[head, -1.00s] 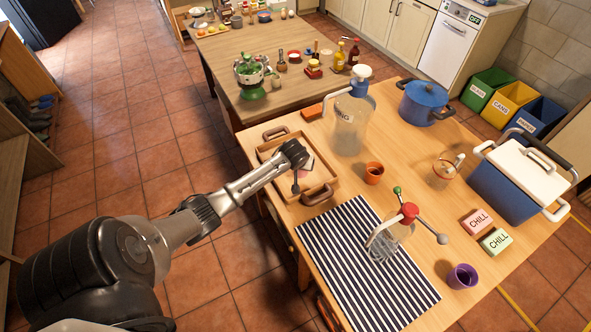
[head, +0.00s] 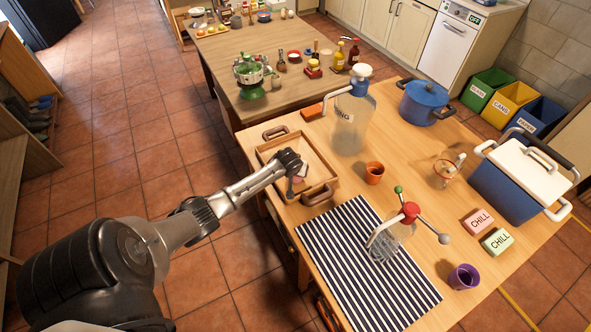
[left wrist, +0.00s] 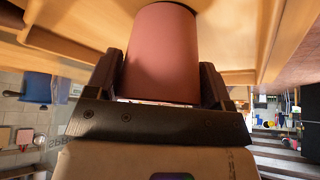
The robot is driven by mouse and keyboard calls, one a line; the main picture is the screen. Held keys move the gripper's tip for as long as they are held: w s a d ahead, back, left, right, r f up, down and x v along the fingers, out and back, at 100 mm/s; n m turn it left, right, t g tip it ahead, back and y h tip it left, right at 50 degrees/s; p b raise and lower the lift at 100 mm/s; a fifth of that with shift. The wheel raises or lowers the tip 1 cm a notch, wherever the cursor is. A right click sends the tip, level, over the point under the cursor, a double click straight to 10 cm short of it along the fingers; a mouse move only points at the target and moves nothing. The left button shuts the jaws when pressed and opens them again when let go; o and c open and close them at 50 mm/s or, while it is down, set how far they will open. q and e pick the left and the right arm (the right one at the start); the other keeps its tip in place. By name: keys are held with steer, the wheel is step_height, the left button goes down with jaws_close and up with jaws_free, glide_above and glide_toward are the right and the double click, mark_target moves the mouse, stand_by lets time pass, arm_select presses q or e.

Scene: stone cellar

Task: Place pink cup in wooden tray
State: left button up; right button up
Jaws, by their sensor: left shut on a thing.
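The pink cup (left wrist: 162,50) sits between the two dark fingers of my left gripper (left wrist: 162,78) in the left wrist view, and the gripper is shut on it. In the head view a small pink part of the cup (head: 303,171) shows beside the gripper (head: 296,180); the rest is hidden by it. I cannot tell whether the cup touches the tray's floor. My right gripper is not in view.
A clear jug (head: 350,125) stands right of the tray and a terracotta cup (head: 374,173) near its right side. A striped mat (head: 350,250) with a siphon-like bottle (head: 395,238) lies in front. A purple cup (head: 463,277) and a cooler (head: 510,185) stand farther right.

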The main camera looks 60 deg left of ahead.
arm_select(q)
steer(key=shift+f, duration=0.1)
steer(key=o, duration=1)
steer(key=shift+o, duration=0.2)
steer(key=shift+s+d+r, duration=0.1)
steer(key=shift+d+r, duration=0.05)
steer(key=shift+r, duration=0.35)
steer(key=p+v, duration=0.3)
steer(key=v, duration=0.6)
steer(key=s+d+f+m+h, duration=0.1)
steer(key=s+d+m, duration=0.2)
steer(key=s+d, duration=0.6)
steer(key=s+d+f+m+h, duration=0.15)
steer(key=s+d+m, duration=0.3)
steer(key=d, duration=0.75)
steer(key=s+d+r+m+h, duration=0.1)
steer(key=s+d+r+m, duration=0.2)
steer(key=s+d, duration=0.7)
steer(key=shift+d+r+g+h, duration=0.35)
steer(key=shift+d+r+g, duration=0.1)
steer(key=shift+r, duration=0.55)
